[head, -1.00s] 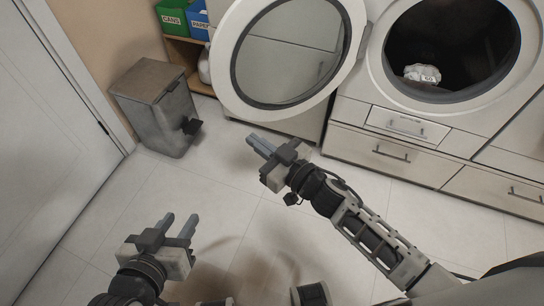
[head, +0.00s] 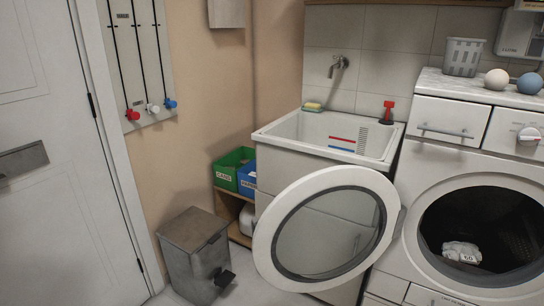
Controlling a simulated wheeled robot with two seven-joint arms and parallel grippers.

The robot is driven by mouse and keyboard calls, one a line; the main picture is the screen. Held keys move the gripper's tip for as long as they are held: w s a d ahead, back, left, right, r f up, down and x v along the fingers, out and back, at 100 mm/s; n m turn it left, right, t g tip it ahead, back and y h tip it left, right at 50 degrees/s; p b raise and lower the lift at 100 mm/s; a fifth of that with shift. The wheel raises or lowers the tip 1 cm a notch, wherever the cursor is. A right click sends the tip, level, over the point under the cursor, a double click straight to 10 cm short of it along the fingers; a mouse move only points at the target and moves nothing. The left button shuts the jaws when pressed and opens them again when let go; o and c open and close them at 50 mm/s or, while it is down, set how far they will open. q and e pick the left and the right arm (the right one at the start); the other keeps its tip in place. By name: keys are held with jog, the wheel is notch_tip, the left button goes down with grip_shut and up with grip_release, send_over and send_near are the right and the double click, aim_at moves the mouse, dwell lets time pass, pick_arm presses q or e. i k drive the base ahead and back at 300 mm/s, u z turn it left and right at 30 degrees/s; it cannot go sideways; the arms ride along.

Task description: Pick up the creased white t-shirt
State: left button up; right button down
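A crumpled white cloth (head: 461,252) with a dark printed mark, which looks like the creased t-shirt, lies low inside the open drum (head: 520,222) of the washing machine at the right of the head view. The machine's round door (head: 326,228) is swung open to the left, in front of the sink cabinet. Neither of my grippers shows in the head view now, so their state cannot be seen.
A grey pedal bin (head: 193,250) stands by the left wall, with green (head: 232,166) and blue (head: 247,179) boxes on a low shelf behind it. A sink (head: 330,132) is behind the door.

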aim_at(465, 253)
jog(key=z, duration=1.4)
